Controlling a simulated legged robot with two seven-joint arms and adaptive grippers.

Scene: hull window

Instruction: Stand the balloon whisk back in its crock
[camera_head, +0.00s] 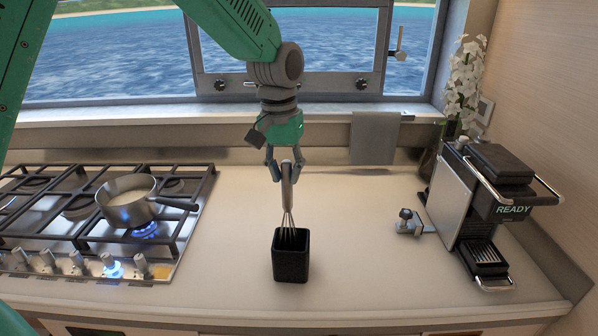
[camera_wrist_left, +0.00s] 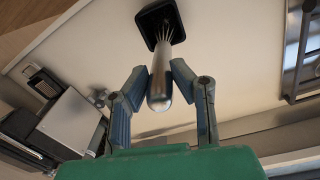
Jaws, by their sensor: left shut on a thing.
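The balloon whisk (camera_head: 287,190) has a metal handle and thin wires that point down. The crock (camera_head: 291,262) is a black square pot on the counter. The wires' lower end is at the crock's mouth and seems to be inside it; how deep is hidden. My left gripper (camera_head: 286,166) is shut on the whisk's handle above the crock. In the left wrist view the gripper (camera_wrist_left: 160,84) has its two fingers on either side of the whisk handle (camera_wrist_left: 161,88), and the dark crock (camera_wrist_left: 152,22) shows beyond the wires. My right gripper is not in view.
A gas stove (camera_head: 70,215) with a saucepan (camera_head: 126,203) over a lit flame is on the left. A coffee machine (camera_head: 470,200), a small metal tool (camera_head: 407,222) and white flowers (camera_head: 465,80) are on the right. The counter around the crock is clear.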

